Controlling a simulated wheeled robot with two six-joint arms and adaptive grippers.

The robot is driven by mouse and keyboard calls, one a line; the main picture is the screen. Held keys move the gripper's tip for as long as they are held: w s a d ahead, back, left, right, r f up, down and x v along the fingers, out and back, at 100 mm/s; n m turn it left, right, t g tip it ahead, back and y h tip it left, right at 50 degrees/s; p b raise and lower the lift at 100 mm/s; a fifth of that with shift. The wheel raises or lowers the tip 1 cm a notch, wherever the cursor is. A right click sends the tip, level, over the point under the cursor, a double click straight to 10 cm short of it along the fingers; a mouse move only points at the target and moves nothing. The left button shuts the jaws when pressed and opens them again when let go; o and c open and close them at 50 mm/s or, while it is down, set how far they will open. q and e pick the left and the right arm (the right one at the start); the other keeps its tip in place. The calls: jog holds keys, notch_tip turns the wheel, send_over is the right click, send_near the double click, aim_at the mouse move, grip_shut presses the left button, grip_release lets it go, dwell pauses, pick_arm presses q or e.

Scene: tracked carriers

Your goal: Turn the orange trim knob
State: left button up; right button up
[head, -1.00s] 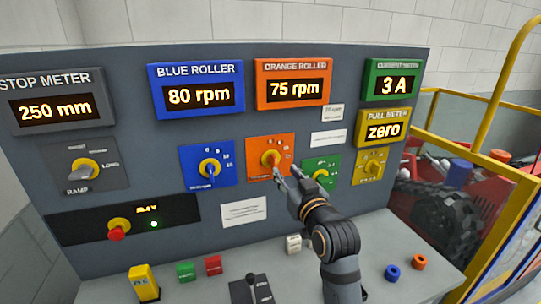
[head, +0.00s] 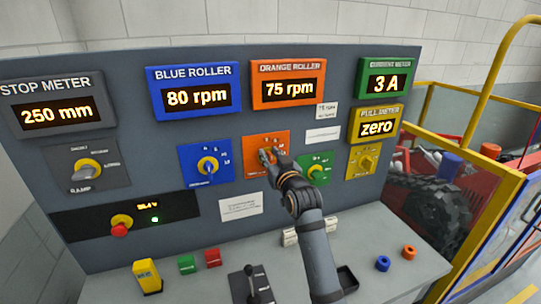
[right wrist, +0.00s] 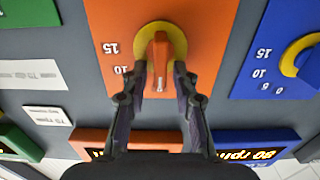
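The orange trim knob (right wrist: 159,50) has an orange grip bar on a yellow ring, on an orange plate (right wrist: 205,70) in the right wrist view. My right gripper (right wrist: 161,75) is open, with one fingertip on each side of the bar and a small gap showing on both sides. In the head view the gripper (head: 271,160) is at the orange plate (head: 252,145) and partly hides the knob. The orange roller meter (head: 289,88) reads 75 rpm. My left gripper is not in view.
The blue knob (head: 207,166) is to the left and the green plate (head: 320,165) close to the right. The yellow plate (head: 363,160) is further right. A black lever (head: 258,280), colored blocks and rings stand on the ledge below.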

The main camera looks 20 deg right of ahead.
grip_shut()
jog(key=shift+d+r+m+p, duration=0.1)
jog(key=shift+d+m+p, duration=0.05)
jog(key=shift+m+p, duration=0.45)
jog(key=shift+d+r+m+p, duration=0.1)
jog(key=shift+m+p, duration=0.25)
jog(key=shift+m, duration=0.45)
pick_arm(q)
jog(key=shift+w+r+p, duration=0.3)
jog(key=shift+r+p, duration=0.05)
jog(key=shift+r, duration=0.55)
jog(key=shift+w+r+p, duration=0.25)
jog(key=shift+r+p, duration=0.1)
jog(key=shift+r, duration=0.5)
pick_arm(e)
jog(key=shift+d+f+m, duration=0.15)
jog(key=shift+m, duration=0.55)
jog(key=shift+d+f+m, duration=0.1)
jog(key=shift+m, duration=0.6)
jog(key=shift+o, duration=1.3)
grip_release()
